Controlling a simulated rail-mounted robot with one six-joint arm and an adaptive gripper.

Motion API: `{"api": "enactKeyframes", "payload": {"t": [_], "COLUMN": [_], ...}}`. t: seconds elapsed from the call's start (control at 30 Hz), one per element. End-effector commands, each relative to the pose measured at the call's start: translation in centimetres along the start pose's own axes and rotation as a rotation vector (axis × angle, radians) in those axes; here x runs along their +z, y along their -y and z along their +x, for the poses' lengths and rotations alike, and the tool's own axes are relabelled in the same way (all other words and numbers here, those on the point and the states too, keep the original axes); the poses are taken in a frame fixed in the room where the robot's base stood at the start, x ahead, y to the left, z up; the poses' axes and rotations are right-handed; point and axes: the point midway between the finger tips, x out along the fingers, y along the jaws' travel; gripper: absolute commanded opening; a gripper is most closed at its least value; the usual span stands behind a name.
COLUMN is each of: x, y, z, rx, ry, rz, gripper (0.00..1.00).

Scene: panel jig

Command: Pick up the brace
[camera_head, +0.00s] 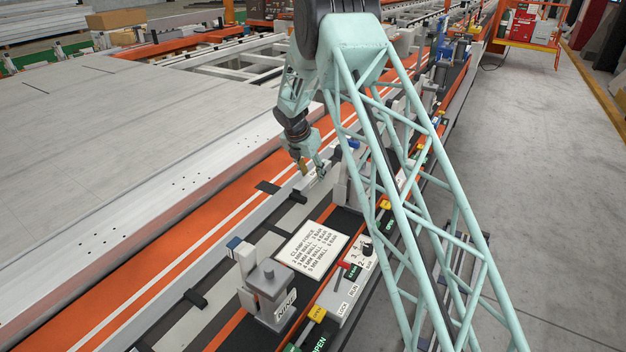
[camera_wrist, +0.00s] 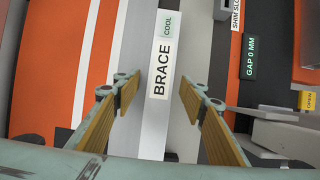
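The brace (camera_wrist: 154,138) is a pale grey bar with white labels reading "BRACE" and "COOL". It runs up and down through the middle of the wrist view. My gripper (camera_wrist: 158,90) is open, with one yellow-padded finger to the left of the brace and one to the right. Gaps show between the fingertips and the brace's sides, and nothing is held. I cannot tell whether the tips are level with the brace or above it. In the head view my gripper (camera_head: 312,168) points down at the jig rail, and its fingers partly hide the brace.
A clamp force sign (camera_head: 312,247) and a clamp block (camera_head: 270,290) stand nearer along the rail. A "GAP 0 MM" label (camera_wrist: 250,57) and a yellow "OPEN" tag (camera_wrist: 307,100) lie to the right in the wrist view. A large grey panel (camera_head: 110,140) lies left of the orange rail.

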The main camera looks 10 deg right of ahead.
Motion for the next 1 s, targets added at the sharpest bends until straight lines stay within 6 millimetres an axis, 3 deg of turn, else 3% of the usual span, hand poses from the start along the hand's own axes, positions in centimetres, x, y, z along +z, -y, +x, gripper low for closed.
{"api": "enactKeyframes", "payload": {"t": [0.47,0.8,1.0], "x": [0.02,0.06,0.06], "y": [-0.01,-0.03,-0.03], "z": [-0.06,-0.11,-0.11], "rx": [0.0,0.001,0.001], "ry": [0.0,0.001,0.001], "rz": [0.0,0.0,0.0], "gripper": [0.38,0.08,0.08]}}
